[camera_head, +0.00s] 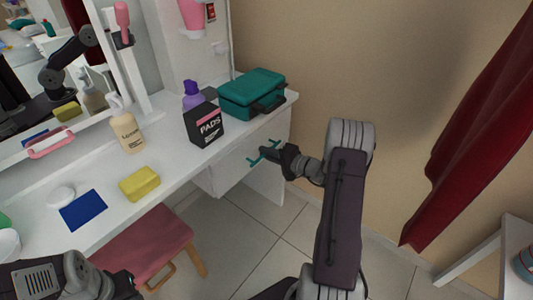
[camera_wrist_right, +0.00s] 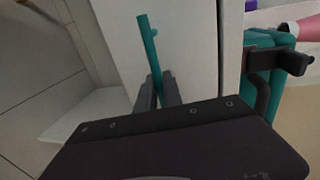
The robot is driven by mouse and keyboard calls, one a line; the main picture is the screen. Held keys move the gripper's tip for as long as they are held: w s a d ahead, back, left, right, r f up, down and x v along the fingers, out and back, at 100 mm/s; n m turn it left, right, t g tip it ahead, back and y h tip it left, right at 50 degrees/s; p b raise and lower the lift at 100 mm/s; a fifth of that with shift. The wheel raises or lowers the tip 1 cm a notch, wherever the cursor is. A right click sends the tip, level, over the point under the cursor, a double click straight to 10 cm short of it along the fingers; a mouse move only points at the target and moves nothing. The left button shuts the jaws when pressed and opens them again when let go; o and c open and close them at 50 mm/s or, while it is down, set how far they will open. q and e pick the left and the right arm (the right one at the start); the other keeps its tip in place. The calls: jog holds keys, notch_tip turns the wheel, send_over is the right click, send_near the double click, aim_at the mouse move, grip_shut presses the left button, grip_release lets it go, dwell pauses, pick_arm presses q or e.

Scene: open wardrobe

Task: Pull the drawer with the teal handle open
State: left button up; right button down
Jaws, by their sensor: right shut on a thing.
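The white drawer (camera_head: 229,174) sits under the right end of the white vanity table, with a teal bar handle (camera_head: 255,161) on its front. My right gripper (camera_head: 268,156) is at the handle, its fingers shut on the bar. In the right wrist view the teal handle (camera_wrist_right: 150,45) runs down between the two dark fingers (camera_wrist_right: 158,92), and its upper end sticks out beyond them. The drawer front (camera_wrist_right: 190,50) lies beside it. My left arm shows at the bottom left of the head view; its fingertips are out of sight.
On the tabletop stand a teal case (camera_head: 250,90), a black pads box (camera_head: 203,124), a lotion bottle (camera_head: 127,130) and a yellow sponge (camera_head: 139,184). A pink stool (camera_head: 150,248) is in front of the table. A red curtain (camera_head: 470,145) hangs at right. The tiled floor is clear below the drawer.

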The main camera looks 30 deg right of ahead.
jog(key=f+b+v, duration=0.1)
jog(key=f+v, duration=0.1)
jog(key=v, duration=1.2)
jog(key=shift+s+f+b, duration=0.25)
jog(key=shift+f+b, duration=0.05)
jog(key=shift+f, duration=0.05)
jog(key=c, duration=1.5)
grip_release()
